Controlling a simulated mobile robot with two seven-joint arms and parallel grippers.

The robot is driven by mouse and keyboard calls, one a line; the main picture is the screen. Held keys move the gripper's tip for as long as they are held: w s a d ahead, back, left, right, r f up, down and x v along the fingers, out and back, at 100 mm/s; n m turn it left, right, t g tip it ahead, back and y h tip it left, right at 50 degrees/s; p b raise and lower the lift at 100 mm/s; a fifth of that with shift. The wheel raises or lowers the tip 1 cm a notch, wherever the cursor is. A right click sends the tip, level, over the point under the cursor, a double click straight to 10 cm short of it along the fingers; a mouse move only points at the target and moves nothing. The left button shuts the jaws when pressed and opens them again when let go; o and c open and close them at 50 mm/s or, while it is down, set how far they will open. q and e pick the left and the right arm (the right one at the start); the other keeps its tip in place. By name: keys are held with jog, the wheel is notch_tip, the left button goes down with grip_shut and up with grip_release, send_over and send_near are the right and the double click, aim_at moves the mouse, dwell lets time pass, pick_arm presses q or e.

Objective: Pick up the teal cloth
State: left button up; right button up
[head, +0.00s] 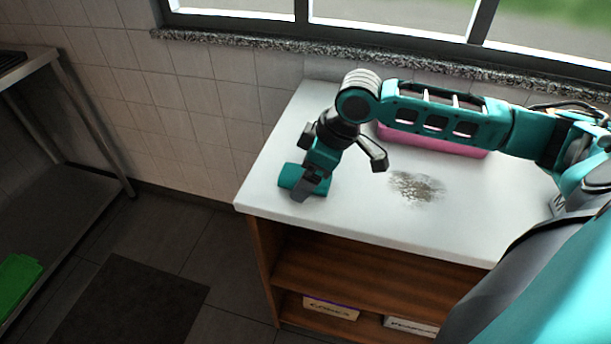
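The teal cloth (289,176) is a small rolled or bunched shape near the left front corner of the white counter. My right arm reaches in from the right, and its gripper (311,187) points down at the cloth. A grey finger-like part overlaps the cloth and hides its middle. The cloth appears to lie on the counter. I cannot tell whether the fingers are closed around it. A dark hooked part of the hand sticks out to the right above the counter. My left gripper is not in view.
A dark crumb-like stain (416,187) marks the white counter (370,222). A pink tray or box (440,145) lies behind my arm. Labelled boxes (331,308) sit on the shelf below. A window sill is behind. A metal rack (95,120) stands left, with open floor between.

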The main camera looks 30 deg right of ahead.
jog(key=shift+f, duration=0.1)
jog(key=shift+c, duration=0.3)
jog(key=c, duration=1)
jog(key=shift+b, duration=0.4)
notch_tip(320, 180, up, 21)
jog(key=p, duration=0.4)
jog(key=shift+f, duration=0.2)
